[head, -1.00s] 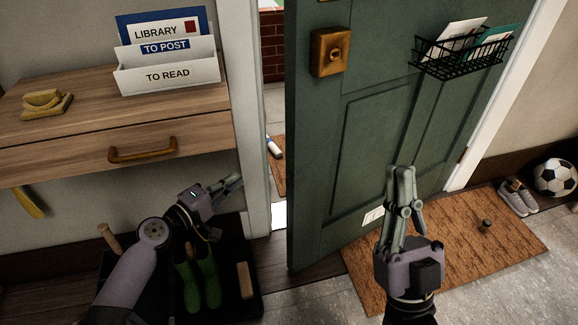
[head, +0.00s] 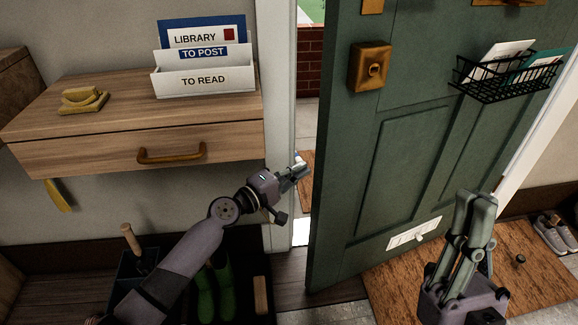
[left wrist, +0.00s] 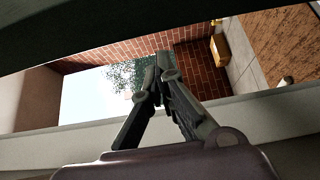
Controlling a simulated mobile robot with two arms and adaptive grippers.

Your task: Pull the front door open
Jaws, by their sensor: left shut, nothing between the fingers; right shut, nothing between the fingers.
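The green front door (head: 350,150) stands ajar, its free edge on the left. A narrow gap to the outside shows between that edge and the white frame (head: 280,120). A brass knob on a square plate (head: 370,67) is near this edge. My left gripper (head: 303,168) is shut and empty at the gap, beside the door's edge; I cannot tell whether it touches. In the left wrist view its fingers (left wrist: 160,65) point toward the outside, with a dark band across the top. My right gripper (head: 478,195) is shut and empty in front of the door's lower right part.
A wooden drawer shelf (head: 110,135) with a letter holder (head: 203,82) is left of the door. Green boots (head: 215,290) stand below. A wire basket (head: 510,78) hangs on the door. A brown mat (head: 540,270) and shoes (head: 556,232) are at right. A brick wall (left wrist: 200,75) is outside.

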